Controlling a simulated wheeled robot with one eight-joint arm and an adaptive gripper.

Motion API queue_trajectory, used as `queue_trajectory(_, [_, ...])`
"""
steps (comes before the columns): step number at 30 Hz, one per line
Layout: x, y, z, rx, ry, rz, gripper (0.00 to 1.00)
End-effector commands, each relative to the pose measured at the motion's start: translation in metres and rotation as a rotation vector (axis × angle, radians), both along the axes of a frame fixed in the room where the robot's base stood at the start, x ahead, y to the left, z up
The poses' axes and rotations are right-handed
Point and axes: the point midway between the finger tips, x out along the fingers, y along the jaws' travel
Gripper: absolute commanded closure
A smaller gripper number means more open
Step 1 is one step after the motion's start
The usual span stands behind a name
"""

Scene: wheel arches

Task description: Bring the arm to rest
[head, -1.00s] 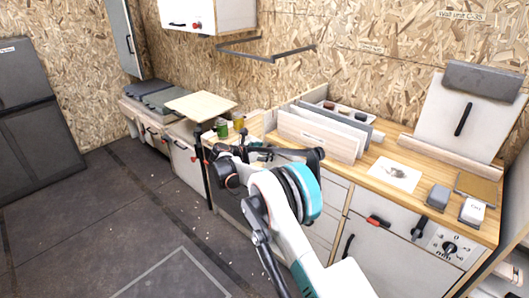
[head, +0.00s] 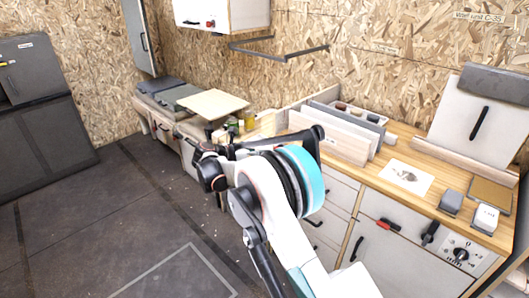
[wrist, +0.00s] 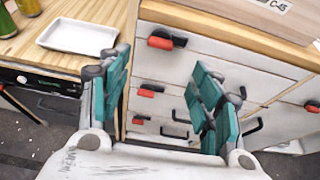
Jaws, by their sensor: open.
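My gripper (wrist: 163,85) shows in the wrist view with its two teal-padded fingers spread wide. It is open, with nothing between the fingers. Beyond it are drawer fronts with red-and-black handles (wrist: 166,40). In the head view my white arm with a teal band reaches up from the bottom middle. The arm's wrist end is in front of the wooden counter. My fingers are mostly hidden there behind my own arm.
The wooden counter (head: 405,155) holds upright boards (head: 330,139), a picture card (head: 404,176) and two small boxes. A white tray (wrist: 78,36) and bottles (wrist: 28,8) are at left in the wrist view. Open dark floor (head: 110,225) lies to the left.

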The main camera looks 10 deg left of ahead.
Motion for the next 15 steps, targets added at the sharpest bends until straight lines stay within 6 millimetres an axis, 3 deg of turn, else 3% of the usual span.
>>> queue_trajectory(15, [-0.0062,0.0017,0.0064,0.008,-0.001,-0.005,0.42])
